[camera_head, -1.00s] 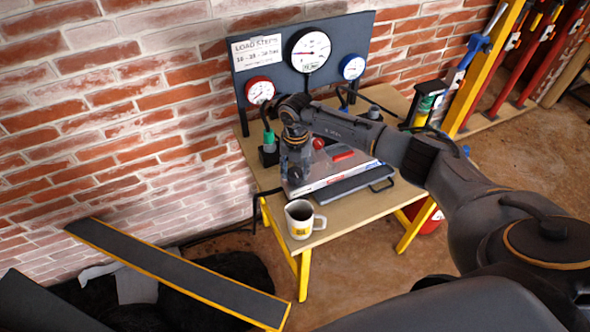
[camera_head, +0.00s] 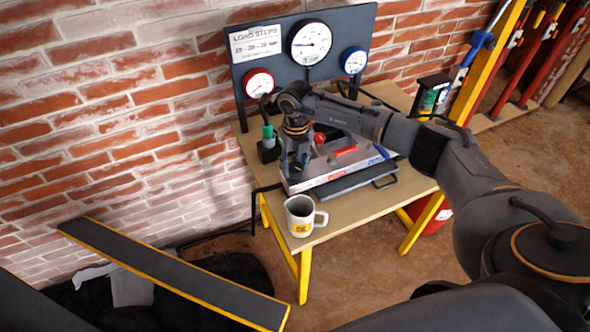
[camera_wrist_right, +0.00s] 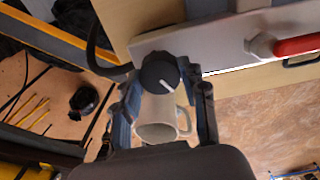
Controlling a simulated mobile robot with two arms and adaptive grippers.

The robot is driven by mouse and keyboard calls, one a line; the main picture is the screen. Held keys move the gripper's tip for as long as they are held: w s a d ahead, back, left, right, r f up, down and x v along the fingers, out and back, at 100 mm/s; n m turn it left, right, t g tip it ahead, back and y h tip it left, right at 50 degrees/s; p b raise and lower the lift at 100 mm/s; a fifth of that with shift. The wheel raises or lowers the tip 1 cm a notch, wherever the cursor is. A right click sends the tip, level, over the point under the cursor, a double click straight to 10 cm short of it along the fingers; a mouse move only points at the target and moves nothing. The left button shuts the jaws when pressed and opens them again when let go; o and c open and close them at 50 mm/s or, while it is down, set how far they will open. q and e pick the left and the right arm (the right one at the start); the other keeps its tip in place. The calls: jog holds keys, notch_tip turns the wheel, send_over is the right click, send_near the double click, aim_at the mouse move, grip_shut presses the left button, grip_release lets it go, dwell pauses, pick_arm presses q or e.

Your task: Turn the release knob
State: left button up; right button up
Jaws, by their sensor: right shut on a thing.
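The release knob (camera_wrist_right: 158,72) is a round black knob with a white pointer line, on the pale face of a box-like unit (camera_wrist_right: 225,38). In the right wrist view it lies between the two fingers of my right gripper (camera_wrist_right: 168,97), which is shut on it. The pointer line slants down to the right. In the head view my right gripper (camera_head: 296,163) is at the left end of the unit (camera_head: 345,172) on the bench, and it hides the knob there. My left gripper is in neither view.
A white mug (camera_head: 299,217) stands at the bench's front corner, close to my gripper. A red-handled lever (camera_wrist_right: 298,45) sits beside the knob on the unit. A gauge board (camera_head: 275,75) stands behind. A green-topped item (camera_head: 268,132) is left of the gripper.

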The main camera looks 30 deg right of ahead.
jog(key=n+b, duration=0.5)
jog(key=n, duration=0.1)
jog(key=shift+f, duration=0.2)
jog(key=n+b, duration=0.2)
jog(key=n, duration=0.1)
jog(key=shift+n, duration=0.4)
jog(key=shift+r+n+b, duration=0.15)
jog(key=shift+n+b, duration=0.65)
jog(key=shift+n, duration=0.5)
jog(key=o, duration=1.1)
jog(key=shift+o, duration=0.2)
